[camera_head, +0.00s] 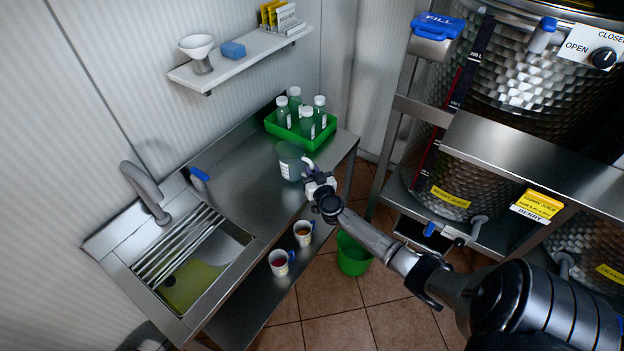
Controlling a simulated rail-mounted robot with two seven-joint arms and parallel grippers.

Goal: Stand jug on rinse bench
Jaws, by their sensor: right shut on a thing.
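A clear greyish jug (290,161) with a pale handle is at the right part of the steel rinse bench (243,178), in front of the green crate. My right gripper (312,176) is shut on the jug at its handle side, with the arm coming in from the lower right. The jug looks upright. I cannot tell whether its base touches the bench top. The fingertips are small and partly hidden by the gripper body. My left gripper is not in view.
A green crate (312,137) with several bottles stands at the bench's back right. A sink (190,262) with a rack and tap is at left. Two mugs (279,263) (303,234) are on the lower shelf. A green bucket (353,256) stands on the floor. Steel tanks (530,75) fill the right.

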